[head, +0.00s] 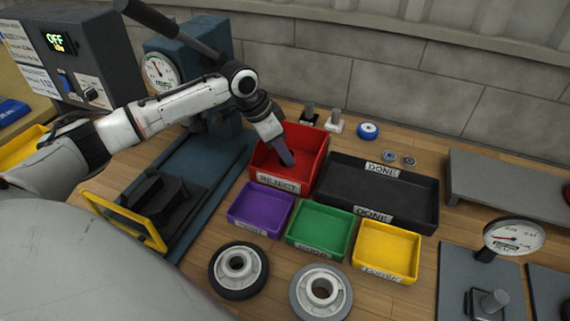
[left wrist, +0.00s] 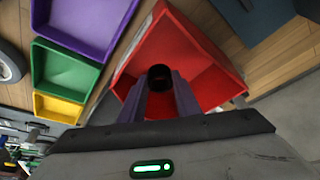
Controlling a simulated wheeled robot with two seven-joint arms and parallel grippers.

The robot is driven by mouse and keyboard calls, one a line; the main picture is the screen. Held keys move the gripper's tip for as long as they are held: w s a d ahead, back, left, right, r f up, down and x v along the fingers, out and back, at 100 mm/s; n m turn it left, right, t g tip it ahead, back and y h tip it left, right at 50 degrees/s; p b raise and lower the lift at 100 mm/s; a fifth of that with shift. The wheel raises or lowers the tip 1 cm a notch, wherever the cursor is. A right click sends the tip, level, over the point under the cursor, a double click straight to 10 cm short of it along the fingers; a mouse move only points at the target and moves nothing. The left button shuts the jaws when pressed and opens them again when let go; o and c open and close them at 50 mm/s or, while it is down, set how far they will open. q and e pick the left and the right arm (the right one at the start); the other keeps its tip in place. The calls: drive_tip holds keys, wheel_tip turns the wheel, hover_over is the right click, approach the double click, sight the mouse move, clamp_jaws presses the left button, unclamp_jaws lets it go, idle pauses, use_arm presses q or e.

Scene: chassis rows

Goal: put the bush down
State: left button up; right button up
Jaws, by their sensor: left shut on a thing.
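My left gripper (head: 286,158) reaches into the red bin labelled REJECT (head: 318,172) from above. In the left wrist view its two purple-grey fingers (left wrist: 160,92) are shut on a small dark round bush (left wrist: 160,76). The bush is over or inside the red bin, which also shows in the left wrist view (left wrist: 205,45). I cannot tell whether the bush touches the bin floor. In the head view the bush is hidden by the fingers. My right gripper is not in view.
Purple (head: 261,209), green (head: 320,229) and yellow (head: 387,250) trays stand in front of the red bin. A black DONE tray (head: 428,198) is to its right. A press (head: 196,80) with a gauge stands to the left. Two wheels (head: 239,270) (head: 321,292) lie at the front.

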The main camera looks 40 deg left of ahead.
sight(281, 162)
use_arm(q)
drive_tip(key=shift+f, duration=2.5)
drive_tip(key=shift+f, duration=0.15)
drive_tip(key=o, duration=0.9)
drive_tip(key=shift+c, duration=0.2)
drive_tip(key=v, duration=1.2)
drive_tip(key=shift+w, duration=0.1)
